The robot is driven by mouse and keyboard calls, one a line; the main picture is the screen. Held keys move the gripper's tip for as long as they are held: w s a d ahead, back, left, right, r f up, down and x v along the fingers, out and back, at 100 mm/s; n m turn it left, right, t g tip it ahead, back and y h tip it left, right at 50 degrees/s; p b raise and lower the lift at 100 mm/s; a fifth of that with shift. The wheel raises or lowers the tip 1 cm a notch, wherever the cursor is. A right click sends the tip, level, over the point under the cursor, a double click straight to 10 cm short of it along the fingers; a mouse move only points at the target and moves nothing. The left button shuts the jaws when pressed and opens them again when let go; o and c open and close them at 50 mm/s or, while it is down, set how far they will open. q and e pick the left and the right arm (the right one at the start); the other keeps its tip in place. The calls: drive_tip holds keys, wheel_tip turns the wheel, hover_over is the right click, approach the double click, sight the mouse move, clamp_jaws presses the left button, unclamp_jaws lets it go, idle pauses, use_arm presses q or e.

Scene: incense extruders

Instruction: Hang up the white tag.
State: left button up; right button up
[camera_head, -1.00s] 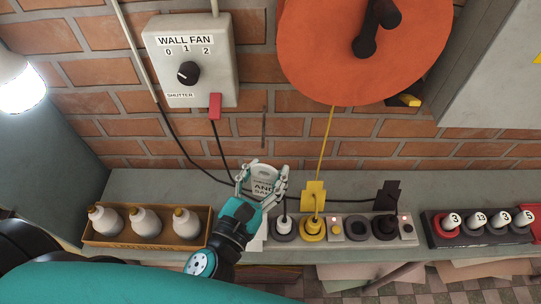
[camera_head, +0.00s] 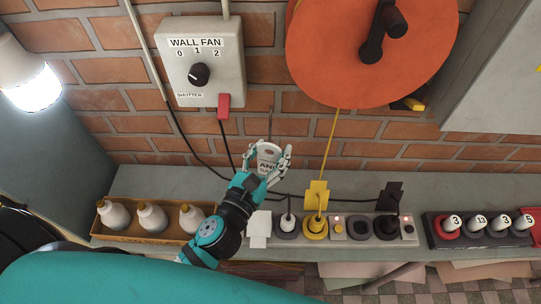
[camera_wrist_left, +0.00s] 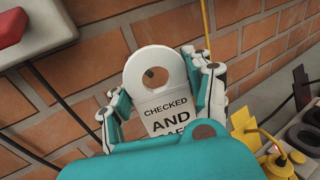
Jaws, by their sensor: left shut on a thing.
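The white tag (camera_head: 268,153) is in my left gripper (camera_head: 269,162), whose fingers are shut on its two sides. In the left wrist view the tag (camera_wrist_left: 160,95) is upright, with a rounded top, a round hole and the words "CHECKED AND"; the lower text is partly hidden by my gripper. Brick and a dark spot show through the hole. In the head view a thin dark upright piece (camera_head: 270,121) is on the brick wall just above the tag; I cannot tell if they touch. My right gripper is not in view.
A wall fan switch box (camera_head: 201,62) with a red piece (camera_head: 224,106) is up left. An orange disc (camera_head: 340,50) is up right. Below are a power strip (camera_head: 357,220) with plugs, cables and a yellow tag (camera_head: 317,194), and a box of white bottles (camera_head: 125,230) at left.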

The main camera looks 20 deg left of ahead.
use_arm(q)
drive_tip(key=shift+w+a, duration=0.2)
drive_tip(key=shift+w, duration=0.3)
drive_tip(key=shift+w+a, duration=0.15)
drive_tip(key=shift+w, duration=0.35)
drive_tip(key=shift+w+a+f, duration=0.15)
drive_tip(key=shift+w+f, duration=0.2)
drive_tip(key=shift+w, duration=0.25)
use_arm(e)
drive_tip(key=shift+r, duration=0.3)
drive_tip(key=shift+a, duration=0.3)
